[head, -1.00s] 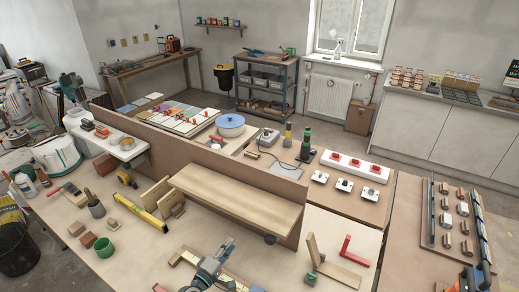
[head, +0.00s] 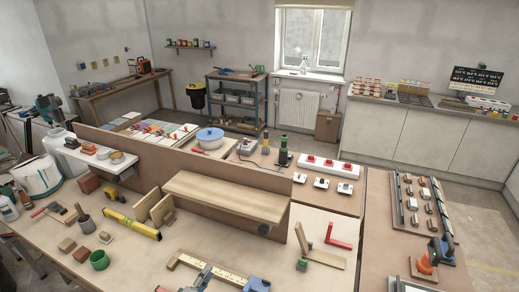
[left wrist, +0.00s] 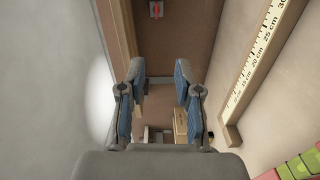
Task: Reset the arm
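My left gripper (head: 203,277) is at the bottom edge of the head view, partly cut off, over the near part of the wooden workbench (head: 130,262). It is beside a long yellowish ruler (head: 232,276). In the left wrist view my left gripper (left wrist: 160,68) has its two blue-padded fingers apart, with nothing held between them. The ruler (left wrist: 258,68) lies to the right of the fingers there. My right gripper does not show in the head view.
A wooden shelf board (head: 225,197) stands above the bench. An orange and blue tool (head: 428,262) stands at the right.

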